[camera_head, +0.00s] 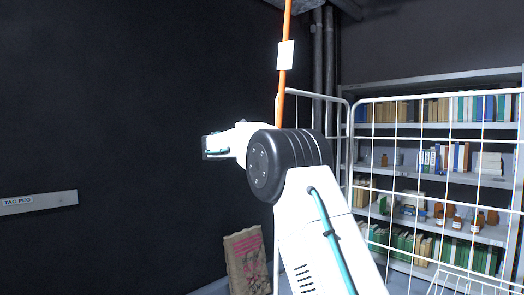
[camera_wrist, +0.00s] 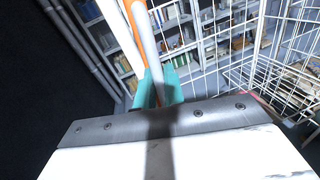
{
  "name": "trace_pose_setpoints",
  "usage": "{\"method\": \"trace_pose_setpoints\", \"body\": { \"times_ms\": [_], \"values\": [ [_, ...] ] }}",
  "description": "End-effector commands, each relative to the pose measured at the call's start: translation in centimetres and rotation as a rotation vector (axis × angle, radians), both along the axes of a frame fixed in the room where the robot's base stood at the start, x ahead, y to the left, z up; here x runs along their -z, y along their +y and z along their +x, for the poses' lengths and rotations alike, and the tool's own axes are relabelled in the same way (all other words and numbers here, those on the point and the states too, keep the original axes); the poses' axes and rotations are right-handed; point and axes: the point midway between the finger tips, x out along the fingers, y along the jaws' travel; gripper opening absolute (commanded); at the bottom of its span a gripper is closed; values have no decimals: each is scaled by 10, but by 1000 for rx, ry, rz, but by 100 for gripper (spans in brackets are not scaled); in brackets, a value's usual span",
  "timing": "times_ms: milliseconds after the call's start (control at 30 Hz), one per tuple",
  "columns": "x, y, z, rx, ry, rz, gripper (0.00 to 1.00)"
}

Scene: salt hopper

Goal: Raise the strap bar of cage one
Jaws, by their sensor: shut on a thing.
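A long orange bar (camera_head: 286,25), which I take to be the strap bar, stands nearly upright in the head view, with a white tag (camera_head: 285,55) on it. Its lower end is hidden behind my arm's black joint. In the wrist view the orange bar (camera_wrist: 133,12) runs down towards my gripper (camera_wrist: 157,90), beside a pale white bar (camera_wrist: 143,35). The teal fingers are closed around a bar there; the grip itself is partly hidden. The white wire cage (camera_head: 352,135) stands behind and to the right. My gripper is hidden in the head view.
A grey shelf unit (camera_head: 450,127) with books and bottles stands behind the cage. A tag-peg strip (camera_head: 38,202) is on the dark wall at left. A brown sack (camera_head: 245,258) stands low by the wall. Pipes (camera_head: 317,60) run up the back corner.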

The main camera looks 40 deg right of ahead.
Motion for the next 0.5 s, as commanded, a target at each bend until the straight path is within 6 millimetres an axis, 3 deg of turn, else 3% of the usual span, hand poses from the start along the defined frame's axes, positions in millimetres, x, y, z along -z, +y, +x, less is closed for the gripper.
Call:
{"method": "trace_pose_setpoints", "body": {
  "times_ms": [500],
  "values": [
    [0,-2,4,-2,20,-4,0]
  ]
}}
